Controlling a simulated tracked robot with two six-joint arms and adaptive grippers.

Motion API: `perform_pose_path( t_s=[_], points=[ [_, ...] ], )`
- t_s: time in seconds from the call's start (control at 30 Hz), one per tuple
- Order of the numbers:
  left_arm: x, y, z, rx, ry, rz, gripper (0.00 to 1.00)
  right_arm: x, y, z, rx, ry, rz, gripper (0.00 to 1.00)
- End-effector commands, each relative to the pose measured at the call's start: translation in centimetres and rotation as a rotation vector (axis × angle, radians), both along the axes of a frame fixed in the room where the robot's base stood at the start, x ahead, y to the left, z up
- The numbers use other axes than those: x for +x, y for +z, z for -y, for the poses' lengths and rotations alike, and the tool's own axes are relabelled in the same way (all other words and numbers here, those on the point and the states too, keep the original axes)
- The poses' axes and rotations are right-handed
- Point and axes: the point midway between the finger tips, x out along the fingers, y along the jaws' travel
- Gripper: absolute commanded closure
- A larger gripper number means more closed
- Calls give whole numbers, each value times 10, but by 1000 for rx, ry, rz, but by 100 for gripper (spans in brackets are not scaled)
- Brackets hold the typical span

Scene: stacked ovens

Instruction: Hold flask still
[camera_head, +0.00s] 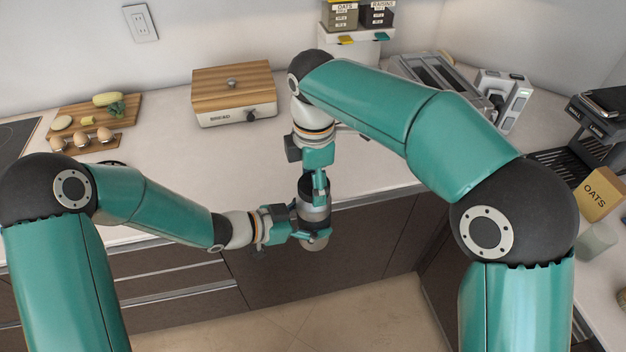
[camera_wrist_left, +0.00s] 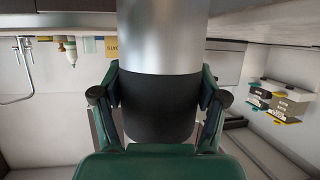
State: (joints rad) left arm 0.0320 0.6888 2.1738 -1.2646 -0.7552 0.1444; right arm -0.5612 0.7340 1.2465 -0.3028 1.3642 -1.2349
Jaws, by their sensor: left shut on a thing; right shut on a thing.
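The flask (camera_head: 315,214), a silver and black cylinder, is held about upright in front of the counter edge, over the floor. My left gripper (camera_head: 300,234) reaches in from the left and is shut on its lower part. In the left wrist view, the fingers of my left gripper (camera_wrist_left: 160,108) press on both sides of the flask's black band, with the silver body (camera_wrist_left: 164,38) beyond it. My right gripper (camera_head: 318,187) comes down from above and is shut on the flask's upper end. The fingers partly hide the flask in the head view.
A bread box (camera_head: 233,96) with a wooden lid stands at the back of the counter (camera_head: 190,165). A cutting board (camera_head: 120,115) with food and eggs lies at the left. An oats box (camera_head: 598,196) is at the right. The counter's middle is clear.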

Motion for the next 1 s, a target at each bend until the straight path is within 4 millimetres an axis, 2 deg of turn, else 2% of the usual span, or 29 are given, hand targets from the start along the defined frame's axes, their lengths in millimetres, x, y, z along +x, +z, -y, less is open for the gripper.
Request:
perform_pose_path(
  t_s=[0.8,0.93,1.0],
  points=[
    [0,1,1,0,-3,4,100,1,-1,-1,2,-1856,6,79],
    [-1,1,1,-1,-4,3,100,1,-1,-1,3,-2080,6,79],
    [-1,1,1,0,-5,4,100,1,-1,-1,3,-2065,6,79]
  ],
)
